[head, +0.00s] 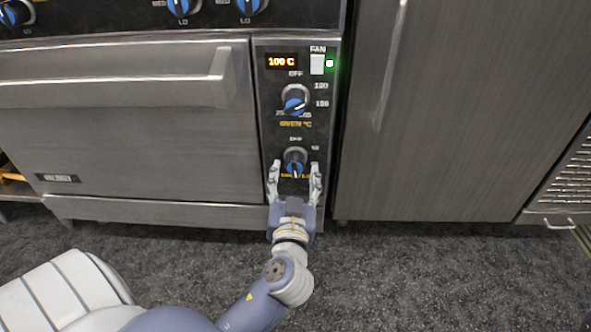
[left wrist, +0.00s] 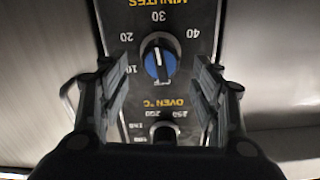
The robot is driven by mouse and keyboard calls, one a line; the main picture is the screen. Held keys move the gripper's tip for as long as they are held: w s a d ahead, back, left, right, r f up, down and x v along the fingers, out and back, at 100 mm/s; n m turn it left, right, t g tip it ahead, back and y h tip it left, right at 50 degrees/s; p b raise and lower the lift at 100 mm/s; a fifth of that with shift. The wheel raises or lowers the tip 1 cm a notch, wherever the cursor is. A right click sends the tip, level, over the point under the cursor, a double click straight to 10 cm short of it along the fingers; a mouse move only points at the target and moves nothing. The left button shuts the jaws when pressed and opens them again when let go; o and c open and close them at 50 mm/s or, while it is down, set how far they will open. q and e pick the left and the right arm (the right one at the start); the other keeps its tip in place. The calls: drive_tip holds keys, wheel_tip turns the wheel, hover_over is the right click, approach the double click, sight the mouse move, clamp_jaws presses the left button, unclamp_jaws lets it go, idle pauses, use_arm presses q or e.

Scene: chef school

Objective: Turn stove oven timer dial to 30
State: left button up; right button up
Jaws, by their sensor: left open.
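The timer dial (head: 295,156) is a blue-faced knob low on the oven's black control panel. In the left wrist view the timer dial (left wrist: 159,63) sits under the word MINUTES, with 10, 20, 30 and 40 around it and OFF at the picture's bottom side. The white line on its face shows on the side towards 30. My left gripper (head: 294,172) is open, its two fingers on either side of the dial. In the left wrist view my left gripper (left wrist: 160,95) has its fingers spread wide, and I see no contact with the dial. My right gripper is out of view.
The oven temperature dial (head: 294,103) sits just above the timer dial. A display (head: 282,62) reading 100 C and a fan switch (head: 317,65) are higher up. The oven door handle (head: 130,90) sticks out on the left. A steel cabinet (head: 440,120) stands on the right.

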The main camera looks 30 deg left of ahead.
sight(295, 169)
use_arm(q)
drive_tip(key=shift+x, duration=1.65)
drive_tip(key=c, duration=1.1)
drive_tip(key=shift+o, duration=0.2)
drive_tip(key=shift+r+m+p, duration=0.15)
drive_tip(key=shift+m+p, duration=0.15)
drive_tip(key=shift+m, duration=0.5)
